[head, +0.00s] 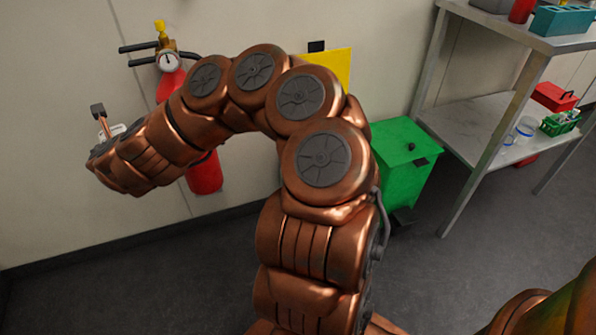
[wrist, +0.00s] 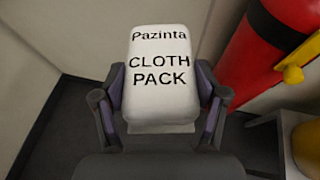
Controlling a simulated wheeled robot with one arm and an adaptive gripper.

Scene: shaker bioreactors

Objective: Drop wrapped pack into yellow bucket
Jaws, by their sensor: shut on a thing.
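The wrapped pack (wrist: 160,92) is a white soft-edged block with the black words "Pazinta CLOTH PACK". In the wrist view my gripper (wrist: 160,84) is shut on it, with a dark finger against each side. In the head view my gripper (head: 103,124) is at the left end of my copper arm, mostly hidden by the wrist; a bit of white shows there. I cannot make out a yellow bucket clearly. A flat yellow thing (head: 334,65) shows partly behind my arm, and a yellowish rounded thing (wrist: 306,148) is cut off at the wrist view's right edge.
A red fire extinguisher (head: 205,175) stands by the wall behind my arm; it also shows in the wrist view (wrist: 258,60). A green bin (head: 401,165) stands right of my arm. A metal shelf table (head: 470,120) with several items is further right. Grey floor is clear at front left.

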